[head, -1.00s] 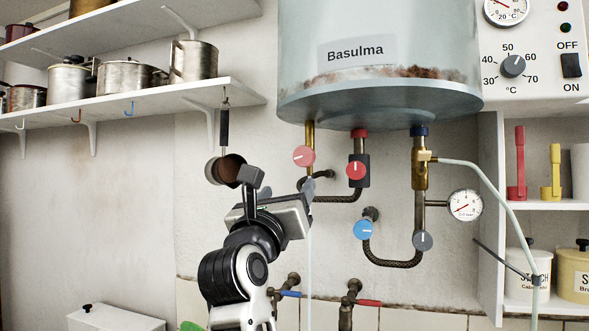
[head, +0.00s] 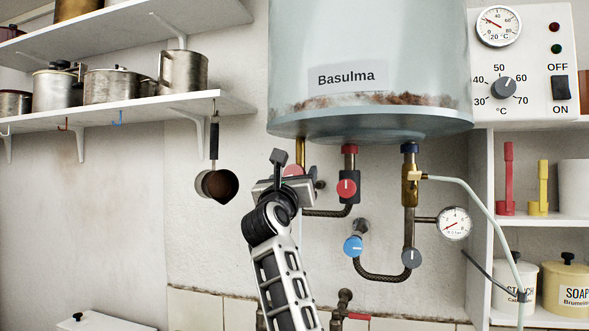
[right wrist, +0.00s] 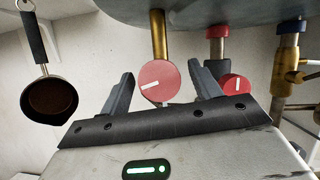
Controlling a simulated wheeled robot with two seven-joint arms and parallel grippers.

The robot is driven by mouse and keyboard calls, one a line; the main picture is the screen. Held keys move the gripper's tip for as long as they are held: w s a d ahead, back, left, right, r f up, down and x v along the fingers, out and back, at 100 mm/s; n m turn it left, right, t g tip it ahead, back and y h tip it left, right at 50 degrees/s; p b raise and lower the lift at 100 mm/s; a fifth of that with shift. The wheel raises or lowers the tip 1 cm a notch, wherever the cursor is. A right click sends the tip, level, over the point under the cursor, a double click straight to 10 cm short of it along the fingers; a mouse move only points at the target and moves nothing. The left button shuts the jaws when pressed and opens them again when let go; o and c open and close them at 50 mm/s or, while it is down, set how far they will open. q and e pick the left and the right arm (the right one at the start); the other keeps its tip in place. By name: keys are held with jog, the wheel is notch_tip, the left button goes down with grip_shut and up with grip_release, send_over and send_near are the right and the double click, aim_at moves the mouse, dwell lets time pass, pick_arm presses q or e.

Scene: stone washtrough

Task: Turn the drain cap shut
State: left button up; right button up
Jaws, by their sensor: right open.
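A round red cap with a short white mark sits on the leftmost brass pipe under the boiler; I take it for the drain cap (right wrist: 157,83). In the right wrist view its mark points left and slightly down. My right gripper (right wrist: 162,72) is open, its fingers to either side of the cap in that view; no contact shows. In the head view the gripper (head: 291,168) partly covers the cap (head: 293,170). My left gripper is not in view.
The boiler's underside (head: 370,123) is just above. A red knob (head: 346,188) and a blue knob (head: 353,247) stand to the right, beside a gauge (head: 454,224). A dipper (head: 217,185) hangs left of my gripper.

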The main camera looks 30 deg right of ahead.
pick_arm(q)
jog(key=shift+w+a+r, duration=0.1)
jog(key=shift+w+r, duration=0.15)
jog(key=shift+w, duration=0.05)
pick_arm(e)
jog(key=shift+w+d+r, duration=0.15)
jog(key=shift+w+d, duration=0.05)
jog(key=shift+w, duration=0.05)
jog(key=c, duration=1)
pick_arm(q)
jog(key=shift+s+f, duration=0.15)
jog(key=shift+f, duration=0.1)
